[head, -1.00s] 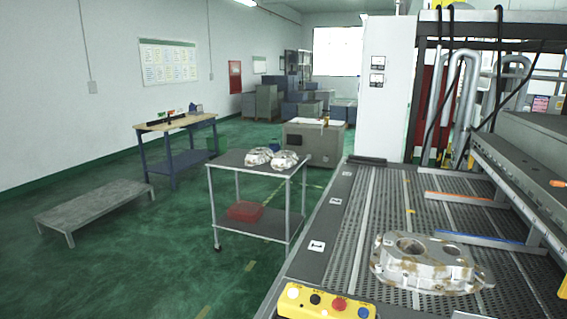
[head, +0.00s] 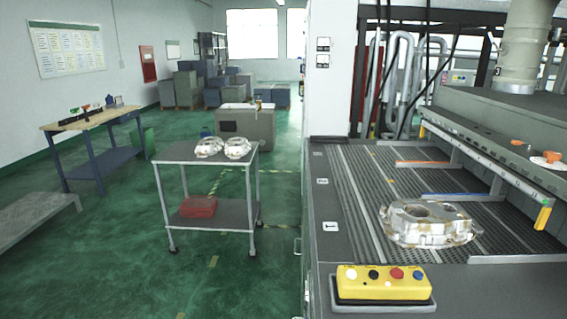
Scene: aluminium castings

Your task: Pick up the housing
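One cast aluminium housing (head: 432,232) lies on the perforated machine bed (head: 350,200) at the right. It is silvery with brownish patches and has round openings on top. Two smaller-looking housings stand side by side on the grey trolley's top, a left one (head: 208,147) and a right one (head: 237,148). My gripper is not in view.
A yellow button box (head: 384,283) sits at the bed's front edge. The trolley (head: 180,156) carries a red box (head: 199,207) on its lower shelf. A workbench (head: 80,122) and a low platform (head: 30,222) stand left. Green floor between is clear.

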